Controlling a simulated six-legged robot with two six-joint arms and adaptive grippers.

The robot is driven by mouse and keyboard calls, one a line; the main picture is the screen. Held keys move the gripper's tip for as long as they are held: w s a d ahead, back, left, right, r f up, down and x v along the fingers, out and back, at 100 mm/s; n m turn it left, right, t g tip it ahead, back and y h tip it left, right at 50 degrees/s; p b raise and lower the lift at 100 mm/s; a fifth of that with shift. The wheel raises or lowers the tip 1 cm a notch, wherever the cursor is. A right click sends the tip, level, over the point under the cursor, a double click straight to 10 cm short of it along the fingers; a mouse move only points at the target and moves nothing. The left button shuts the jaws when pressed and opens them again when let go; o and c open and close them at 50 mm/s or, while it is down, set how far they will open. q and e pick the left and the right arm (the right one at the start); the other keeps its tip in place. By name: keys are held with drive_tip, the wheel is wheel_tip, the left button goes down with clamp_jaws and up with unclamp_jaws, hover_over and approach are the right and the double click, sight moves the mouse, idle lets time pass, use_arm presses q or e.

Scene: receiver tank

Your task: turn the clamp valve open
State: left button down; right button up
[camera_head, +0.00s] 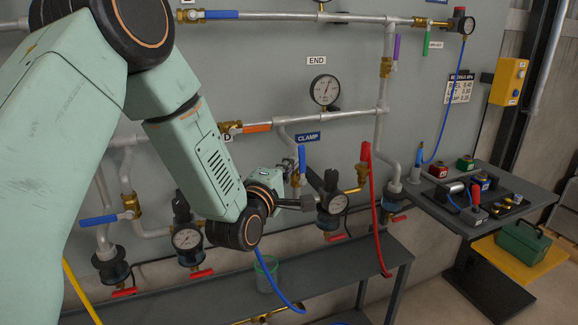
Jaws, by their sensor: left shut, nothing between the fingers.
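The blue CLAMP sign (307,137) is on the grey panel. Just below it, a blue lever handle (302,157) stands upright above a brass valve body (296,181) on a downward pipe. My left arm comes in from the left and covers part of the panel. My left gripper (307,202) is shut and empty, pointing right. In the picture it lies just below the brass valve body and left of a regulator with a gauge (337,204). It appears apart from the blue handle. My right gripper is not in view.
An orange-handled valve (257,127) and the END gauge (325,90) are above. A grey shelf (350,262) runs below, with a greenish cup (266,272). A side table (440,206) holds tools at right.

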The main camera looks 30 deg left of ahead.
use_arm(q)
drive_tip(key=shift+w+d+r+m+g+p, duration=0.3)
drive_tip(key=shift+w+d+m+g+p, duration=0.15)
drive_tip(key=shift+p, duration=0.35)
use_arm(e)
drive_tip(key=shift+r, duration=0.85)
use_arm(q)
drive_tip(key=shift+s+a, duration=0.1)
drive_tip(key=shift+a, duration=0.05)
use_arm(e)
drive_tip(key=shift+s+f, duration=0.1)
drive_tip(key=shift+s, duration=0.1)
